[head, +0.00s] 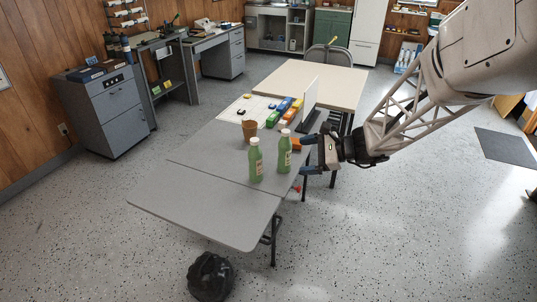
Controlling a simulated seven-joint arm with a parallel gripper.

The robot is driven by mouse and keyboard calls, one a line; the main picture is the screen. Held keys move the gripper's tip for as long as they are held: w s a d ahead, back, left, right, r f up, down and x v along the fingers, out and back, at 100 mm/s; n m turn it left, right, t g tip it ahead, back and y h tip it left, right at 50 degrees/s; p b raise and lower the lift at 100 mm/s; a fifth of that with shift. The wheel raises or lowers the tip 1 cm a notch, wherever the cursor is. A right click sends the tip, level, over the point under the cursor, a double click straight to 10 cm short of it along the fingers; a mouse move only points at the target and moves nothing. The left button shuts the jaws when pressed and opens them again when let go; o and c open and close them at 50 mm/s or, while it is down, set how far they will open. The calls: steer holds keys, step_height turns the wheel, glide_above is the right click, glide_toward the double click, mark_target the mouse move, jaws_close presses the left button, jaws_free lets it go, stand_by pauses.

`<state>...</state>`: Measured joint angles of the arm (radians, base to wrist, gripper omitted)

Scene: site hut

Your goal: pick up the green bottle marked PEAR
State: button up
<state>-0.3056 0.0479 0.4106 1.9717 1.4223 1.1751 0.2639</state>
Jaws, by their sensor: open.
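Two green bottles with pale caps stand upright on the grey table (190,203). The left green bottle (256,172) is nearer the camera; the right green bottle (285,160) stands just behind and to its right. Both carry small labels, too small to read here, so I cannot tell which is marked PEAR. My gripper (303,155) is open and empty, its two dark fingers pointing left, just to the right of the right bottle. I see no contact with it.
A brown cup (249,131) stands behind the bottles. Several coloured boxes, including a blue one (284,104), and an upright pale panel (311,97) stand farther back. An orange item (297,144) lies behind the right bottle. The table's left and front are clear.

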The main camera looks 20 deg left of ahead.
steer(key=w+a+f+m+t+y, duration=0.1)
steer(key=w+a+f+m+y, duration=0.25)
steer(key=w+a+f, duration=0.4)
steer(key=m+t, duration=0.4)
steer(key=m, duration=0.2)
glide_toward(261, 161)
steer(key=shift+y, duration=0.45)
steer(key=a, duration=0.3)
steer(key=a+f, duration=0.1)
steer(key=shift+w+a, duration=0.4)
steer(key=shift+r, duration=0.1)
steer(key=shift+w+a, duration=0.1)
steer(key=shift+a, duration=0.55)
steer(key=shift+w+a, duration=0.15)
steer(key=shift+a, duration=0.45)
steer(key=shift+w+a, duration=0.2)
steer(key=shift+a, duration=0.65)
steer(key=shift+w+a, duration=0.15)
steer(key=shift+a, duration=0.7)
steer(key=shift+w+a, duration=0.2)
steer(key=shift+a, duration=0.65)
